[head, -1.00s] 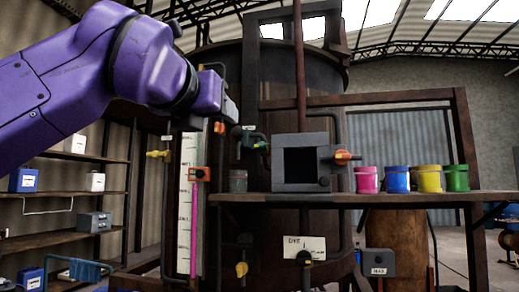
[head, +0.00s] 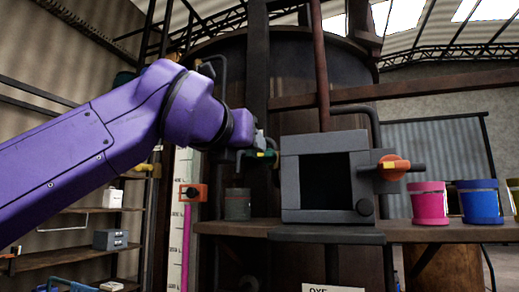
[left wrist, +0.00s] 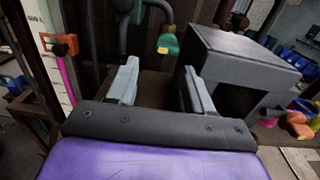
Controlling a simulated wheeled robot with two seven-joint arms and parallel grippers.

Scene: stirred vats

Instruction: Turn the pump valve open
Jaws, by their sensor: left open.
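No label in view says which valve is the pump valve. A green handle with a yellow mark (head: 267,154) sits on pipework left of the grey box (head: 284,178). In the left wrist view it (left wrist: 168,45) shows beyond and between my fingers. My left gripper (head: 262,142) is open and empty, with its fingers (left wrist: 161,72) short of the green handle as far as I can tell. An orange handle (head: 394,167) sticks out from the right side of the grey box. My right gripper is not in view.
A red-orange clamp (head: 188,193) sits on the gauge with the pink column. A grey can (head: 237,204) stands on the shelf (head: 228,229). Pink (head: 429,204) and blue (head: 480,202) buckets stand to the right. A large dark vat (head: 325,75) rises behind.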

